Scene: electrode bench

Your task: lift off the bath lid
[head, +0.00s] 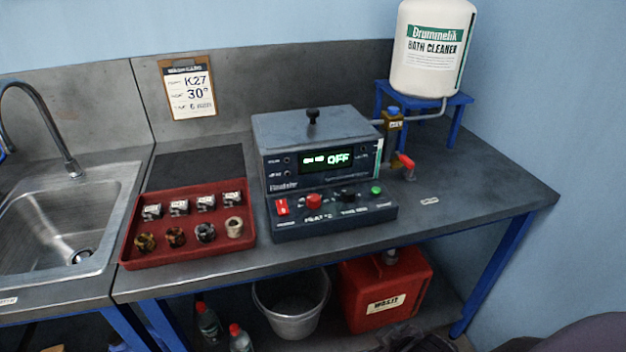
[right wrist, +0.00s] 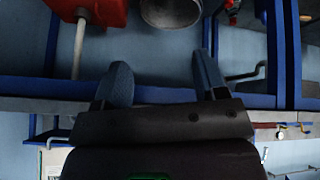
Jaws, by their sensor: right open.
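The bath (head: 318,165) is a dark grey box with a display reading OFF, standing on the bench. Its flat grey lid (head: 285,127) is on top, with a black knob (head: 312,115) in the middle. My right gripper (right wrist: 158,75) shows in the right wrist view, its two fingers apart with nothing between them. It is away from the lid, which is not in that view. My left gripper is in neither view.
A red tray (head: 190,256) with several small parts sits left of the bath. A cleaner bottle (head: 432,70) stands on a blue stand (head: 458,100) at the back right. A red-handled tap (head: 405,160) juts out on the bath's right. The bench's right front (head: 460,200) is mostly clear.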

